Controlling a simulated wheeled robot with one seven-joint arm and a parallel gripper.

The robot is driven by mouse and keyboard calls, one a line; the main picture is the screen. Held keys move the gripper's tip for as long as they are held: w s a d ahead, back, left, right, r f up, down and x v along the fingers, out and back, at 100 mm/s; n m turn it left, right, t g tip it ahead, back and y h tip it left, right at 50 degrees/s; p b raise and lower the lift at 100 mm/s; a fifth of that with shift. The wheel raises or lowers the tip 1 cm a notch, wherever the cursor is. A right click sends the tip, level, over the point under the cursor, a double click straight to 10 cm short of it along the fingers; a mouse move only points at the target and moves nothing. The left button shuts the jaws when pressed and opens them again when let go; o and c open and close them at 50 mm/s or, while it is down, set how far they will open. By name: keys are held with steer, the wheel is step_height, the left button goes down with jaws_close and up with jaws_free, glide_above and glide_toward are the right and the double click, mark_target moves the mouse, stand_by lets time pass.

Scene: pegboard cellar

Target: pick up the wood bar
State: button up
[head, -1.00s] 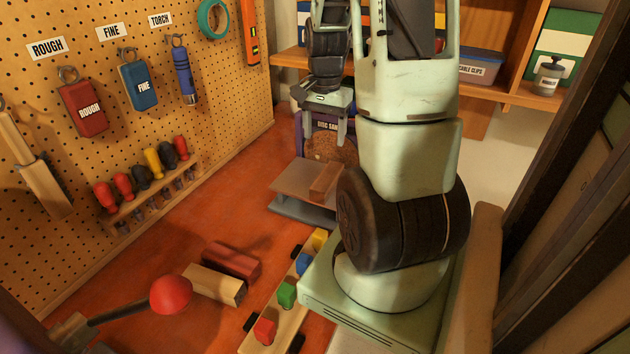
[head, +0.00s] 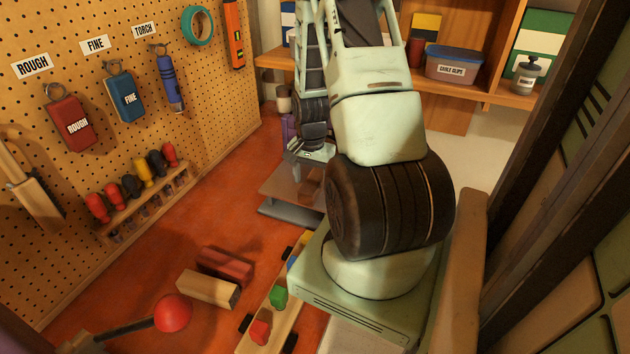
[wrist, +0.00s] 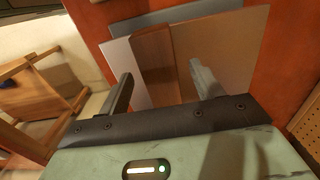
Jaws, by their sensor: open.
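A brown wood bar (wrist: 155,62) lies on the flat grey-brown table of the disc sander (wrist: 235,45) in the wrist view. In the head view the bar (head: 309,186) shows dimly on the sander table (head: 283,180), partly hidden by my arm. My gripper (wrist: 163,82) is open, with its two fingers apart on either side of the bar in the wrist view. The near end of the bar points toward the gap between the fingers. The fingers hold nothing; I cannot tell their exact height over the bar. In the head view my gripper (head: 312,153) is above the sander table.
A pale wood block (head: 207,288) and a red block (head: 226,264) lie on the orange bench. A toy with coloured blocks (head: 278,296) is nearer my base. A red-knobbed lever (head: 172,312) stands in front. The pegboard (head: 110,60) with tools borders the left side.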

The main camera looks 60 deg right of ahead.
steer(key=shift+f+p, duration=0.4)
steer(key=shift+f, duration=1.05)
steer(key=c, duration=1.3)
steer(key=shift+o, duration=0.2)
steer(key=shift+r, duration=0.1)
